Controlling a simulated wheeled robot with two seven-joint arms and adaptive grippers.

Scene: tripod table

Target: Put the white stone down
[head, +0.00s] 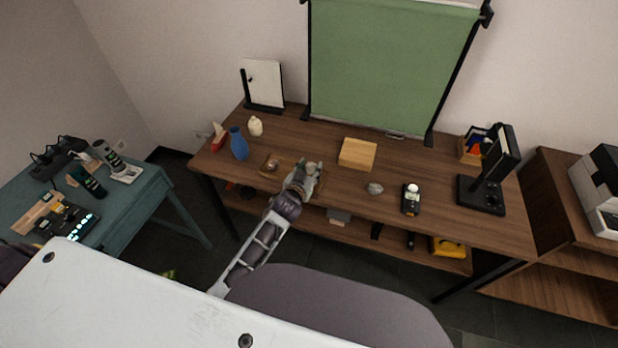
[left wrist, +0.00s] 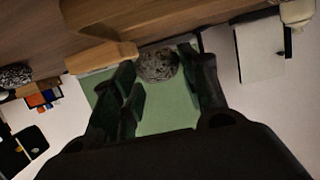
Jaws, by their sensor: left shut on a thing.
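The white stone (head: 311,166) is between the fingertips of my left gripper (head: 304,177), over the front part of the wooden table (head: 325,143). In the left wrist view the stone (left wrist: 158,66) looks round, speckled and pale grey. The two dark fingers of my left gripper (left wrist: 160,78) are closed on it from both sides. The fingers partly cover it, and I cannot tell how high it is above the table. My right gripper is not in view.
A wooden block (head: 357,154) lies right of the gripper. A grey stone (head: 375,188) and a black device with a white ball (head: 411,198) are further right. Bare tabletop lies between block and grey stone.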

